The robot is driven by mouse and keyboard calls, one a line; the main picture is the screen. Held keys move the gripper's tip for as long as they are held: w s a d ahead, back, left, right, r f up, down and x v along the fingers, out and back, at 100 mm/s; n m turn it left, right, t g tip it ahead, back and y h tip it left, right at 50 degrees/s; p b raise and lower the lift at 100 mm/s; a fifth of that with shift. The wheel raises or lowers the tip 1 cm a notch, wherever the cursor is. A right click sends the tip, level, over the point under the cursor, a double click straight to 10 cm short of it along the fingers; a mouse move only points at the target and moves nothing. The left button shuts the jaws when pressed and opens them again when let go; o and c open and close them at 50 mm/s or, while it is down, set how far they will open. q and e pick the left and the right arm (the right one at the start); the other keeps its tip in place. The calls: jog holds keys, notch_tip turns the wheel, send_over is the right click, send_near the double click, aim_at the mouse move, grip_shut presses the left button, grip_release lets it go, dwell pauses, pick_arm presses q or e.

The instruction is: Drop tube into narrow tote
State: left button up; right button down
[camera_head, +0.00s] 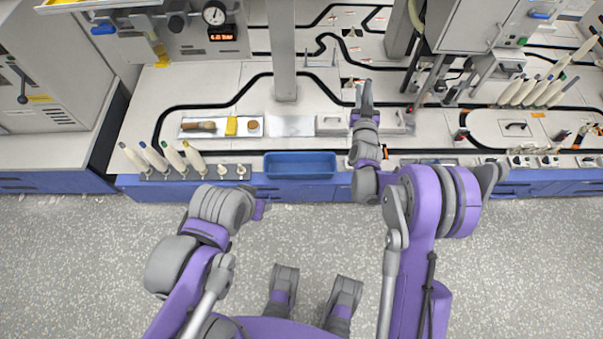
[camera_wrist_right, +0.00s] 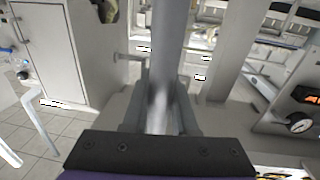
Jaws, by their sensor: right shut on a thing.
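My right gripper (camera_head: 365,90) reaches out over the bench, beyond the blue tote and to its right. In the right wrist view its fingers (camera_wrist_right: 166,112) are shut on a grey tube (camera_wrist_right: 165,70), which runs up and away between them. In the head view I cannot tell the tube apart from the grey fingers. The narrow blue tote (camera_head: 300,154) sits at the bench's front edge, and its visible inside looks empty. My left arm is folded low on the left, in front of the bench; its fingers do not show.
A grey post (camera_head: 285,50) stands further back. Pale bobbins (camera_head: 172,156) stand on pegs to the left, more (camera_head: 525,92) on the right. Gauge cabinets stand at the back.

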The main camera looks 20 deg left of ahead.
jog(key=shift+s+a+f+n+g+y+b, duration=0.2)
jog(key=shift+s+a+f+y+b, duration=0.25)
jog(key=shift+a+f+b, duration=3.45)
jog(key=shift+s+a+f+n+g+y+b, duration=0.3)
jog(key=shift+a+f, duration=2.05)
jog(key=shift+f, duration=4)
jog(key=shift+s+a+f+n+y+b, duration=0.45)
jog(key=shift+a+f+b, duration=2.1)
jog(key=shift+f, duration=2.6)
pick_arm(q)
notch_tip(320, 180, down, 16)
jog(key=w+p, duration=0.1)
jog(key=shift+r, duration=0.2)
pick_arm(e)
jog(key=shift+s+a, duration=0.1)
jog(key=shift+a, duration=0.5)
jog(key=c, duration=0.6)
grip_release()
pick_arm(q)
jog(key=shift+s+r+p, duration=0.1)
jog(key=shift+r+p, duration=0.85)
jog(key=shift+p, duration=0.1)
pick_arm(e)
jog(key=v, duration=1.1)
